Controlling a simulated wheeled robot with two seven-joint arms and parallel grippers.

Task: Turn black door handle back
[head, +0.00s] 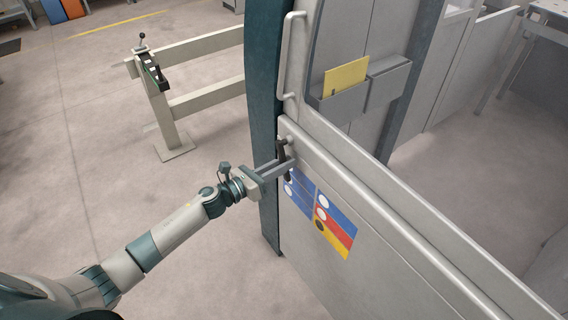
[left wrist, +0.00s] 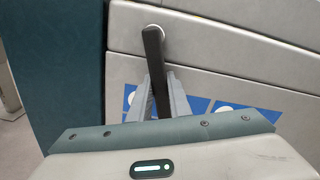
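The black door handle (head: 281,149) is on the grey door panel, near its left edge beside the dark teal post. In the left wrist view the handle (left wrist: 155,60) hangs from a round pale pivot at its top and points almost straight down, tilted slightly. My left gripper (head: 284,163) reaches it from the left in the head view. In the left wrist view its two grey fingers (left wrist: 160,80) lie on either side of the handle's lower part and appear to close on it. The handle's lower end is partly hidden by the gripper. My right gripper is not in view.
A vertical grab bar (head: 290,55) and a grey holder (head: 352,97) with a yellow card (head: 346,77) are above the handle. Blue, red and yellow stickers (head: 320,218) are below. A beige rail (head: 200,100) stands behind at left; the floor around it is open.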

